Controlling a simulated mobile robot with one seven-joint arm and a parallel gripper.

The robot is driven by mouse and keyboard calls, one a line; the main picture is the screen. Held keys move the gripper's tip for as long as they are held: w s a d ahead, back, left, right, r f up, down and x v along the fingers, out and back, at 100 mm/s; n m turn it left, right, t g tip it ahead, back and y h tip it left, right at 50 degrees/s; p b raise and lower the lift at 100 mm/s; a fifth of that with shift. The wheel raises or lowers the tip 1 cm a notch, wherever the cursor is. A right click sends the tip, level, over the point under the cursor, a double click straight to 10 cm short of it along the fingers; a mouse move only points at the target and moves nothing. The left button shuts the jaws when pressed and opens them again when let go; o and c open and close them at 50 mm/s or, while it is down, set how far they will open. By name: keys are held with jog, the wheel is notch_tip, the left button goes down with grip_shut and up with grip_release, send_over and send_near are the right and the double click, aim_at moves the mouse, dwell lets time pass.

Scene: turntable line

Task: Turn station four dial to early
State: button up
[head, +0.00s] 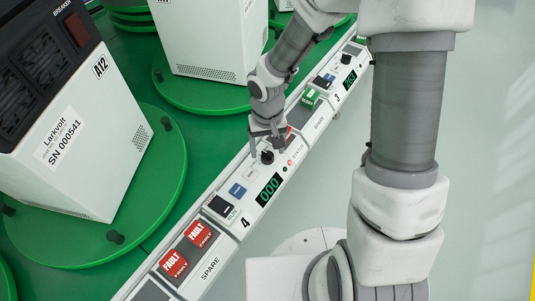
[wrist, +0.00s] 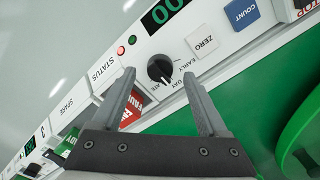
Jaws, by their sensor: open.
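The station four dial is a round black knob (head: 267,157) on the white panel strip, above the 000 display (head: 269,189) and the number 4. In the wrist view the dial (wrist: 160,69) has the labels EARLY, DAY and LATE beside it. A small white mark shows on its label side, toward DAY or LATE; I cannot tell which exactly. My gripper (head: 267,136) is open and empty just above the dial in the head view. In the wrist view the dial lies between the fingertips of my gripper (wrist: 159,76), apparently apart from both.
A blue COUNT button (wrist: 241,13) and a white ZERO button (wrist: 203,43) sit beside the dial. Red FAULT tiles (head: 174,265) lie on the SPARE section. A white Larkvolt machine (head: 100,150) stands on a green turntable at left.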

jog(key=shift+f, duration=1)
grip_shut()
